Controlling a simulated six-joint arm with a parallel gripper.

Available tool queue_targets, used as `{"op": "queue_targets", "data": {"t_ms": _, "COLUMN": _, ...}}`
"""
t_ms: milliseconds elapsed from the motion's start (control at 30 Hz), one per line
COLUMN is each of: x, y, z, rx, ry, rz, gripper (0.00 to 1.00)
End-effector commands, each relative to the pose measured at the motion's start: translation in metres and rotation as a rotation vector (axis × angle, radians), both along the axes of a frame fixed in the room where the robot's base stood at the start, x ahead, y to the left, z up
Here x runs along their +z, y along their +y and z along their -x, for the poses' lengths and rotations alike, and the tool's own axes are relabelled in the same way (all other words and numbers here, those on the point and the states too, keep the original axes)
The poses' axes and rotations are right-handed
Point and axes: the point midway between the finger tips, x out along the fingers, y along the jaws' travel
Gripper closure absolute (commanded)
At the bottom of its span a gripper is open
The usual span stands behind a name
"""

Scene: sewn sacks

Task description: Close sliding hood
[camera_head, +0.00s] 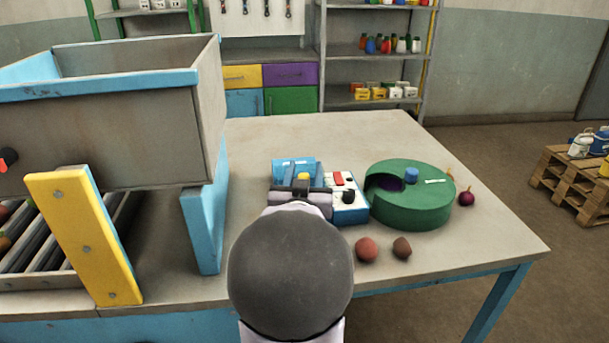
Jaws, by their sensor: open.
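A round green housing (415,205) with a blue knob (411,175) on top stands on the right part of the table. A dark opening shows at its left side. A blue and white device (347,203) with red and black parts stands just left of it, partly behind my arm. I cannot tell for certain which part is the sliding hood. My gripper (301,187) is open in front of the blue device, seen from behind and largely hidden by my grey arm joint. Whether its fingers touch anything is hidden.
A large grey hopper (130,125) with blue edges stands at the left above a roller frame with a yellow post (83,236). Two brownish round things (367,250) and (402,248) lie near the front edge, and a dark red onion (466,197) lies right. The table's back is clear.

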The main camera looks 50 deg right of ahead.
Motion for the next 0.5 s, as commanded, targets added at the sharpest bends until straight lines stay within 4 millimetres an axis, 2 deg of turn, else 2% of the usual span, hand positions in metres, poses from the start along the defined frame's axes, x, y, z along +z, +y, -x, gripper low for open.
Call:
{"op": "queue_targets", "data": {"t_ms": 167, "x": 0.000, "y": 0.009, "z": 0.005, "rx": 0.001, "ry": -0.001, "rz": 0.001, "gripper": 0.60}}
{"op": "queue_targets", "data": {"t_ms": 500, "x": -0.003, "y": 0.044, "z": 0.027, "rx": 0.000, "ry": -0.004, "rz": 0.004, "gripper": 0.60}}
